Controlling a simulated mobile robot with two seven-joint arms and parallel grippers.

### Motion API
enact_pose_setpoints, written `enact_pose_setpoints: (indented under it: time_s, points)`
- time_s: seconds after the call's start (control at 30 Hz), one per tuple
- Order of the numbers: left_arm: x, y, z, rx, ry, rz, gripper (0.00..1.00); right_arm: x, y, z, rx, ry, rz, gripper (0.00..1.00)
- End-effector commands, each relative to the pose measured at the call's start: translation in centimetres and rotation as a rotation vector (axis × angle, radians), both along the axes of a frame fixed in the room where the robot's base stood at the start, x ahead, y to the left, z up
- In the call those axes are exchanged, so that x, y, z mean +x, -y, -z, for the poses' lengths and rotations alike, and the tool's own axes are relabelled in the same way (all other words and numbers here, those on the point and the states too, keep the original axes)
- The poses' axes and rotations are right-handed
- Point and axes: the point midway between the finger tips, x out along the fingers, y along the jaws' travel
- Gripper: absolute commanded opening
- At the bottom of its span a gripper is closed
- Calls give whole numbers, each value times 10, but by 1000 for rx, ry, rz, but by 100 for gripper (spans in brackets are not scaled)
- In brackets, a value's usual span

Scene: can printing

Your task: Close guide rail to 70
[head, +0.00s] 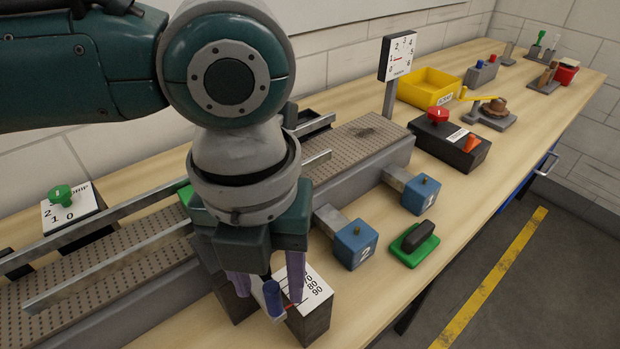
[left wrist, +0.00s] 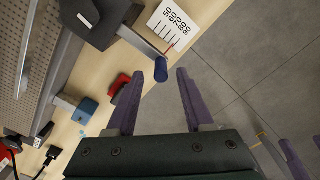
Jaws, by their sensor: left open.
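The blue knob (head: 273,299) of the guide rail adjuster sits on a thin metal rod; it also shows in the left wrist view (left wrist: 161,69). Beside it is the white scale card (head: 318,290), marked up to 90, also in the left wrist view (left wrist: 176,24). A red pointer (left wrist: 170,48) lies near the 90 end. My left gripper (head: 268,293) is open, its purple fingers either side of the knob; in the left wrist view (left wrist: 159,74) gaps show on both sides. The front guide rail (head: 110,265) runs along the conveyor. At the left wrist view's lower right, purple fingers, apparently my right gripper's (left wrist: 302,150), are partly cut off.
Blue blocks (head: 355,244) and a green-based black stamp (head: 415,243) stand right of the scale. Farther back are a red-button box (head: 450,140), a dial sign (head: 398,57) and a yellow bin (head: 428,88). A green knob panel (head: 70,208) stands left. Floor is free beyond the table's front edge.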

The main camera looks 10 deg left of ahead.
Motion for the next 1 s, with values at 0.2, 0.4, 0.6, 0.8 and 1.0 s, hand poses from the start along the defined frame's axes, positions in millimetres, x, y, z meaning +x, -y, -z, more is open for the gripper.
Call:
enact_pose_setpoints:
  time_s: [0.2, 0.4, 0.6, 0.8, 1.0]
  points:
    - [-1, 1, 31, 0, 0, 1, 52, 0, -1, 0, 3, 1, 2, 73]
    - [0, 1, 38, -1, 2, 1, 52, 1, 0, 0, 2, 3, 2, 73]
    - [0, 1, 38, -1, 2, 1, 49, 1, 0, 0, 2, 4, 3, 73]
    - [0, 1, 38, -1, 2, 1, 26, 2, 0, 0, 2, 5, 3, 73]
    - [0, 0, 38, -1, 2, 1, 4, 2, 0, 0, 1, 5, 3, 73]
